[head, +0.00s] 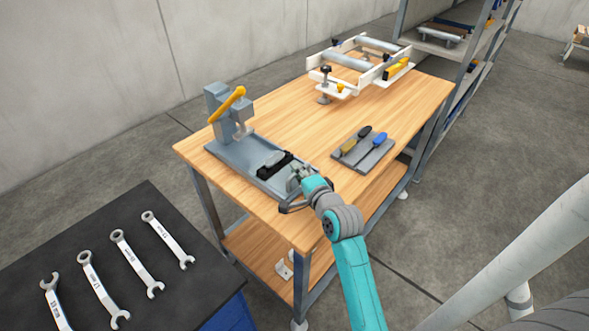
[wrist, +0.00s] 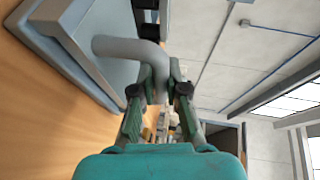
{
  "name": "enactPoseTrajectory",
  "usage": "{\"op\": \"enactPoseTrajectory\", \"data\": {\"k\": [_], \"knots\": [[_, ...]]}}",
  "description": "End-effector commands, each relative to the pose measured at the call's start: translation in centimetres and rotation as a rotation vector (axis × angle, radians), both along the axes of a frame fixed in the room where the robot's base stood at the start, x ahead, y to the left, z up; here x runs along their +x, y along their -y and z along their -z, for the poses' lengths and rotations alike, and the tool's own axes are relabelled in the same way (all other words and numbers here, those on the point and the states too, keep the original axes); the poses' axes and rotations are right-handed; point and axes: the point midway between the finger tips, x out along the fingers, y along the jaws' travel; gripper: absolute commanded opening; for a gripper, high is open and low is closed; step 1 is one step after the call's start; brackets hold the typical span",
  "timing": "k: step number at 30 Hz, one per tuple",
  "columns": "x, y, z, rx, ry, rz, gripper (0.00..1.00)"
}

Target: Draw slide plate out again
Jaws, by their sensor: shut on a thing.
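The press fixture (head: 222,150) stands on the wooden bench, with an upright grey column and a yellow lever (head: 228,104) at its far left end. A black nest with a grey part (head: 273,162) sits on the fixture's bed, away from the column and toward my gripper. My gripper (head: 295,186) is at the near right end of the bed. In the wrist view my gripper (wrist: 160,82) is shut on a bent grey bar handle (wrist: 122,47) that comes out of a grey block. The slide plate's own edges are hard to make out.
A grey tray (head: 347,164) with a black-handled and a blue-handled tool lies right of the fixture. A white roller frame (head: 345,72) stands at the bench's far end. A dark table (head: 107,238) with several wrenches is at lower left. Bare wood (head: 280,115) lies between.

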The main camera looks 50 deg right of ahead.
Motion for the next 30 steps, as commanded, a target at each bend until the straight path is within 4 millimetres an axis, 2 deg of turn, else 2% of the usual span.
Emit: {"op": "enactPoseTrajectory", "data": {"k": [2,3,6,15,19,23,30], "knots": [[0.0,0.1,0.1,0.000,-0.002,0.001,0.00],[0.0,0.1,0.1,0.000,-0.002,0.001,0.18],[0.0,0.0,0.1,0.000,-0.002,0.001,0.39],[0.0,0.0,0.0,0.000,-0.001,0.000,0.39],[-0.8,-0.3,-0.1,0.000,-0.001,0.001,0.39],[-2.5,-1.0,-0.4,0.001,-0.001,0.001,0.39],[-6.8,-2.6,-1.1,0.002,-0.002,0.001,0.39]]}}
